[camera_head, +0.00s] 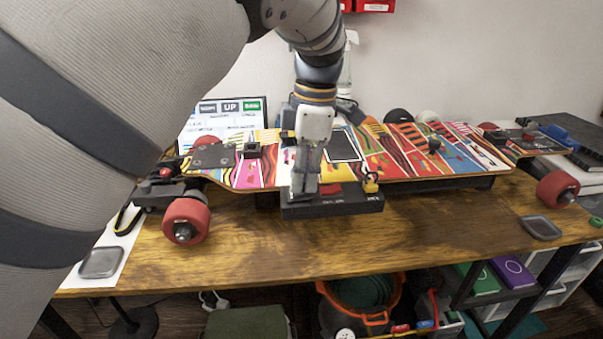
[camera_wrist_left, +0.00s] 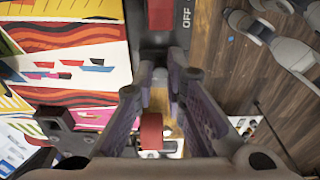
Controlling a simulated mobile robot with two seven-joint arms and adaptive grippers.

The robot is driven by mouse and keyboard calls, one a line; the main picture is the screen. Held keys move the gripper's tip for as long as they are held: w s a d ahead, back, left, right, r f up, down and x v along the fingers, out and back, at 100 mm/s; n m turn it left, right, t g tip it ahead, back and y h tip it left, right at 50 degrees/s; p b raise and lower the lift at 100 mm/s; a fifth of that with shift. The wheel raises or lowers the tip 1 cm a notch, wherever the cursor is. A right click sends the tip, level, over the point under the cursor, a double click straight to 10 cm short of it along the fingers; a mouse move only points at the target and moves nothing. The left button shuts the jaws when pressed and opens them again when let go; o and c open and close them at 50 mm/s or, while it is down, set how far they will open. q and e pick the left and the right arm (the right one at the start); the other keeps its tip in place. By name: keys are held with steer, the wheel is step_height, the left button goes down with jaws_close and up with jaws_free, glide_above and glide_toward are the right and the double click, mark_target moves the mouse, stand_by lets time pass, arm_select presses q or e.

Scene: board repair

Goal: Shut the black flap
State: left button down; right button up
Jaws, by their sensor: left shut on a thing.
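A black, box-like piece (camera_head: 340,204) with a red part on top juts out from the front edge of the colourful skateboard deck (camera_head: 395,158). It is the likeliest black flap, but its hinge is not visible. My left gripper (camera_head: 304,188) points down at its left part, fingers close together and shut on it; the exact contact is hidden. In the left wrist view, the black piece (camera_wrist_left: 180,40) shows a red switch (camera_wrist_left: 160,17) and the word OFF beyond my left gripper's fingertips (camera_wrist_left: 162,70). My right gripper is not in view.
Red wheels (camera_head: 184,221) stick out at the board's left end, with another (camera_head: 557,189) at the right. The table's front middle is clear. A storage shelf and an orange basket (camera_head: 376,317) sit below.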

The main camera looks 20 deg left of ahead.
arm_select(q)
steer(key=shift+w+d+f+g+y, duration=0.1)
steer(key=shift+d+f+g+y, duration=0.1)
steer(key=shift+f+g+y, duration=0.15)
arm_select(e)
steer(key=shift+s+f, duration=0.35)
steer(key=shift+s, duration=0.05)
arm_select(q)
steer(key=c, duration=1.6)
jaws_free()
steer(key=shift+r, duration=0.1)
step_height(320, 180, up, 12)
steer(key=w+d, duration=0.1)
steer(key=d, duration=0.1)
steer(key=shift+w+f, duration=0.1)
steer(key=shift+f, duration=0.1)
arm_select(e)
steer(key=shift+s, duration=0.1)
